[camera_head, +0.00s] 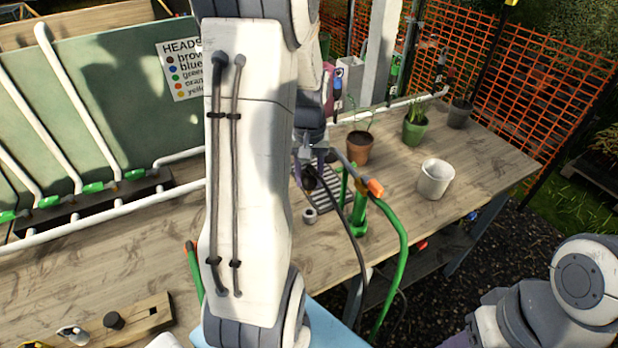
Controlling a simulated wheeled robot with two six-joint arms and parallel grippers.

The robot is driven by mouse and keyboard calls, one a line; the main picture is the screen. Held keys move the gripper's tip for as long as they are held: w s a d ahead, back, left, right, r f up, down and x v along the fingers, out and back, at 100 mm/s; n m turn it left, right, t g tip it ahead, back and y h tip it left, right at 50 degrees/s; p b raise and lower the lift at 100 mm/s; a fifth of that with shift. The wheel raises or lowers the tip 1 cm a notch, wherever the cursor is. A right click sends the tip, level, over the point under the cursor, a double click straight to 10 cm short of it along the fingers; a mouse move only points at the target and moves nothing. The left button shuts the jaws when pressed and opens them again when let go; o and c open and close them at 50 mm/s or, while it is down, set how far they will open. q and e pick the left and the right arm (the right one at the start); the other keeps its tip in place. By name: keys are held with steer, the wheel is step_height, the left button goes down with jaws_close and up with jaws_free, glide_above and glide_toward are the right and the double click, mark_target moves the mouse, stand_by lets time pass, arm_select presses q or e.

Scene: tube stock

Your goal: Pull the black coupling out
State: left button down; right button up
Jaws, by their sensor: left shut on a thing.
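My left arm crosses the middle of the view, and its gripper (316,158) points down over the bench behind the arm. It is shut on the black coupling (309,179), a small dark piece partly hidden by the gripper and arm. A thin black hose (347,236) runs from near it down past the bench's front edge. Whether the coupling sits in anything below is hidden. My right arm shows at the lower right, but its gripper is out of view.
A green hose with an orange connector (375,187) and a green upright (358,215) stand close right of the gripper. A small grey ring (310,215) lies on the bench. A white pot (434,179) and brown pot (359,149) stand further right. Bare bench (495,165) lies beyond.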

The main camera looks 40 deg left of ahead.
arm_select(q)
steer(key=shift+r, duration=0.1)
steer(key=shift+r+p, duration=2.4)
steer(key=shift+r, duration=0.05)
steer(key=shift+f, duration=0.1)
